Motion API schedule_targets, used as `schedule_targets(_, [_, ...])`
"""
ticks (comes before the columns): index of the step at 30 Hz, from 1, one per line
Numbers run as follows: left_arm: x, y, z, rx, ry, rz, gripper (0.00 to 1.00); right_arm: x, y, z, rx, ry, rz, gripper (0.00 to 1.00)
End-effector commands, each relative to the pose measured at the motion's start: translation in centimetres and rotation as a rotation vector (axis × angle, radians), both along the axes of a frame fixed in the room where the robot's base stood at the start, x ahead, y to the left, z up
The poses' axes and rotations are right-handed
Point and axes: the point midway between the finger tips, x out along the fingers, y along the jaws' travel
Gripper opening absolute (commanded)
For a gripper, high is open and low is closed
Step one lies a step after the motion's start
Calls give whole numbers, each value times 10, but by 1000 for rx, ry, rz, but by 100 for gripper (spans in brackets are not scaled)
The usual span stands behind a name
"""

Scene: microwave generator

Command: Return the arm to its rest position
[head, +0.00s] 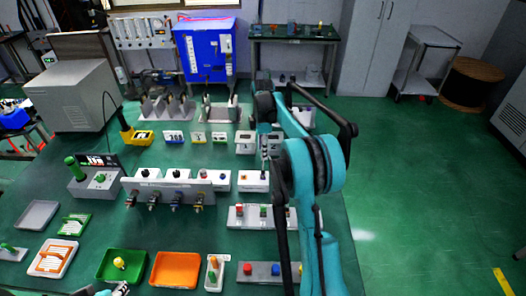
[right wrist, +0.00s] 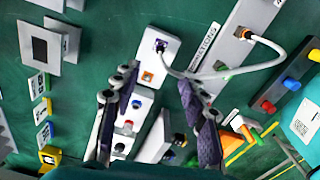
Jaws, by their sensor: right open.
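My right arm (head: 310,170) reaches from the bottom right up over the right part of the green workbench (head: 225,270). My right gripper (head: 270,148) is over the bench and partly hidden by the arm in the head view. In the right wrist view its two fingers with purple pads (right wrist: 155,125) stand wide apart with nothing held between them. White modules with small ports and knobs (right wrist: 160,55) lie beneath and between the fingers. A small part of my left gripper (head: 118,289) shows at the bottom edge of the head view; its fingers are unclear.
A grey panel with several knobs and connectors (head: 168,187) stands mid-bench. A green tray (head: 121,265) and an orange tray (head: 176,270) lie at the front. A white cable (right wrist: 250,68) curves near the right finger. Open green floor (head: 420,190) lies right of the bench.

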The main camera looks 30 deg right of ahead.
Motion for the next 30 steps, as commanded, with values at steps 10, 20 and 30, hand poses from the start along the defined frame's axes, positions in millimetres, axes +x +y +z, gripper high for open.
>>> schedule_targets(10, [0,0,0,0,0,0,40,-1,1,1,-1,-2,-3,43])
schedule_targets(20, [0,0,0,0,0,0,40,-51,66,64,-17,-138,-259,43])
schedule_targets(30, [0,0,0,0,0,0,40,-161,150,100,74,-359,-674,43])
